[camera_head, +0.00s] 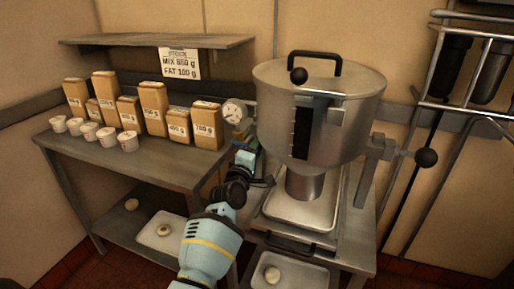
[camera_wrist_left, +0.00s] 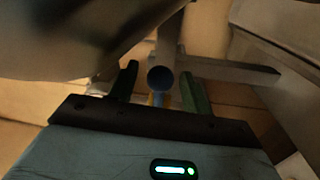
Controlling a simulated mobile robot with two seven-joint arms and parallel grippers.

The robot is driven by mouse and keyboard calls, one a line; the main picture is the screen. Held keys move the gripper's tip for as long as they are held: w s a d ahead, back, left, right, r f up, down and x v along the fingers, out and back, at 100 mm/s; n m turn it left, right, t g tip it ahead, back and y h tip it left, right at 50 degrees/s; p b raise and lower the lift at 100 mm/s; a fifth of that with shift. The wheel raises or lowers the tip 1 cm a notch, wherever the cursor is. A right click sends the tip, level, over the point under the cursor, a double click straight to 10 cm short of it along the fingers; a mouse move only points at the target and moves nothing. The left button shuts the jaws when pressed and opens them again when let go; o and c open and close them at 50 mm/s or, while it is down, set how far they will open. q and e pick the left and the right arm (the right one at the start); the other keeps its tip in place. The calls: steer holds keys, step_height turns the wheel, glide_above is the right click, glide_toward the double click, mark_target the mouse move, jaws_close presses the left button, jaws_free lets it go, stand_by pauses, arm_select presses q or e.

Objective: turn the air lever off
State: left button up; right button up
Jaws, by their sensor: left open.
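The air lever is hard to make out in the head view, where my left gripper (camera_head: 247,146) covers the spot between the pressure gauge and the steel tank (camera_head: 350,115). In the left wrist view, a round blue-grey end (camera_wrist_left: 160,78), possibly the air lever or its pipe, shows between the green fingers of my left gripper (camera_wrist_left: 160,88). A small blue and yellow part (camera_wrist_left: 158,99) is just below it. The fingers are apart on either side; I cannot tell whether they touch anything. My right gripper is not in view.
A round gauge (camera_head: 235,112) is left of the tank. Bags (camera_head: 154,108) and several cups (camera_head: 107,137) crowd the left table (camera_head: 165,165). A black-knobbed handle (camera_head: 426,157) sticks out right of the tank. A tray (camera_head: 300,213) lies under the spout. A rack (camera_head: 470,75) hangs right.

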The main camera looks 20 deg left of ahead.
arm_select(q)
steer(key=s, duration=0.6)
steer(key=shift+s+f+p, duration=0.25)
steer(key=shift+s+p, duration=0.05)
steer(key=shift+s, duration=0.05)
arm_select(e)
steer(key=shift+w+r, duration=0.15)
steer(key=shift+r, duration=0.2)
arm_select(q)
steer(key=shift+a, duration=0.1)
